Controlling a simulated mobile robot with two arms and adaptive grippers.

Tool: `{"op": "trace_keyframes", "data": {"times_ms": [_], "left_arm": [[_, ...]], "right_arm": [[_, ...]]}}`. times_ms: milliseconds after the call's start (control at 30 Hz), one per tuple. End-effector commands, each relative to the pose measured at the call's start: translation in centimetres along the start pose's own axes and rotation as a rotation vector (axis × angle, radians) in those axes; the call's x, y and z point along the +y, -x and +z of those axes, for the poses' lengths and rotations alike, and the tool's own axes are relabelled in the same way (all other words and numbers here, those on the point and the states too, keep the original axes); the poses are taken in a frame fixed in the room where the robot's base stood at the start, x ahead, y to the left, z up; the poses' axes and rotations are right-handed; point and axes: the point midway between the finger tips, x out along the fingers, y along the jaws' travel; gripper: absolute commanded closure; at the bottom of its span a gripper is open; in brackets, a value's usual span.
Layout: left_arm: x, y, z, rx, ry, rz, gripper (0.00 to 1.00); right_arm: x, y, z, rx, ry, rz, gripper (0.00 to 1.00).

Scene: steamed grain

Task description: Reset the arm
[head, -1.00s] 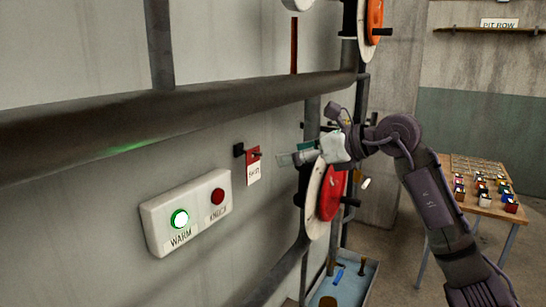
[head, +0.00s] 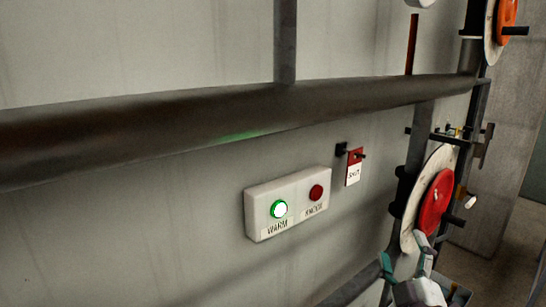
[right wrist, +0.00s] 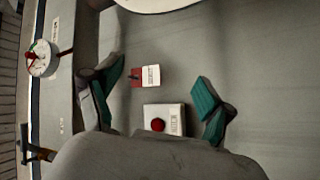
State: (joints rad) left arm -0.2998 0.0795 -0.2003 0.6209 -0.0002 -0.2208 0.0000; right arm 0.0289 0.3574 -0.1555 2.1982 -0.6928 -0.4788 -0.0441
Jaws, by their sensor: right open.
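My right gripper (head: 406,256) is low at the bottom right of the head view, in front of the lower edge of the red wheel (head: 436,203). Its teal fingers are apart with nothing between them. In the right wrist view the open fingers (right wrist: 160,88) frame the wall with the red tag and the button box beyond. Most of my right arm is out of the head view. My left gripper is in neither view.
A white button box (head: 290,203) on the wall has a lit green WARM button (head: 279,209) and a red button (head: 316,192). A thick pipe (head: 200,125) crosses above. An orange wheel (head: 508,14) is at the upper right.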

Motion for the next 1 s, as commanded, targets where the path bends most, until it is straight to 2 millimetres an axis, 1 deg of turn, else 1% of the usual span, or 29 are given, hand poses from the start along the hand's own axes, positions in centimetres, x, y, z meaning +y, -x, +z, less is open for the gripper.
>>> {"op": "trace_keyframes", "data": {"times_ms": [33,67,100,167,200,233,267,300,367,400,500,567,600,767,800,1000], "left_arm": [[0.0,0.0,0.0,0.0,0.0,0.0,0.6],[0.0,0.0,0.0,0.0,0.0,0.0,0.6],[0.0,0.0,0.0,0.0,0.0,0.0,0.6],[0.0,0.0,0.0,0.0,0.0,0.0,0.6],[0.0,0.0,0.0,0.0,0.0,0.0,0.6],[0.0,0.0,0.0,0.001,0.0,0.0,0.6],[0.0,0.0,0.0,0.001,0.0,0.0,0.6],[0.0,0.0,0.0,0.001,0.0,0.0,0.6],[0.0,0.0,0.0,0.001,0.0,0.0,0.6],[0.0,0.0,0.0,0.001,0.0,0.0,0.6],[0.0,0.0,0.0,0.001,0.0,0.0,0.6],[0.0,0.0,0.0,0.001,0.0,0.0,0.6],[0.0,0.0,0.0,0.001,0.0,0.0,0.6],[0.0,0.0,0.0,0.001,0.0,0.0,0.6],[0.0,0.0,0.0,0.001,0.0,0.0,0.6],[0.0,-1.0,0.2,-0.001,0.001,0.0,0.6]], "right_arm": [[-2.3,2.2,2.5,-0.127,-0.089,-0.07,0.19],[-3.6,3.5,3.9,-0.203,-0.139,-0.113,0.19],[-5.3,5.4,5.5,-0.301,-0.198,-0.168,0.19],[-7.9,8.6,7.6,-0.443,-0.279,-0.255,0.19],[-9.5,10.9,8.7,-0.537,-0.327,-0.314,0.19],[-10.7,12.8,9.4,-0.603,-0.36,-0.358,0.19],[-11.7,14.5,9.9,-0.665,-0.389,-0.401,0.19],[-12.9,16.8,10.4,-0.742,-0.424,-0.455,0.19],[-14.4,19.9,10.9,-0.841,-0.465,-0.528,0.19],[-15.2,21.9,11.0,-0.901,-0.489,-0.574,0.19],[-16.7,26.1,10.9,-1.023,-0.533,-0.671,0.19],[-17.3,28.4,10.7,-1.087,-0.554,-0.725,0.19],[-17.7,29.9,10.5,-1.128,-0.566,-0.761,0.19],[-18.5,35.4,9.3,-1.275,-0.608,-0.894,0.19],[-18.6,36.8,9.0,-1.31,-0.617,-0.928,0.19],[-24.3,37.4,12.6,-1.329,-0.605,-0.941,0.19]]}}
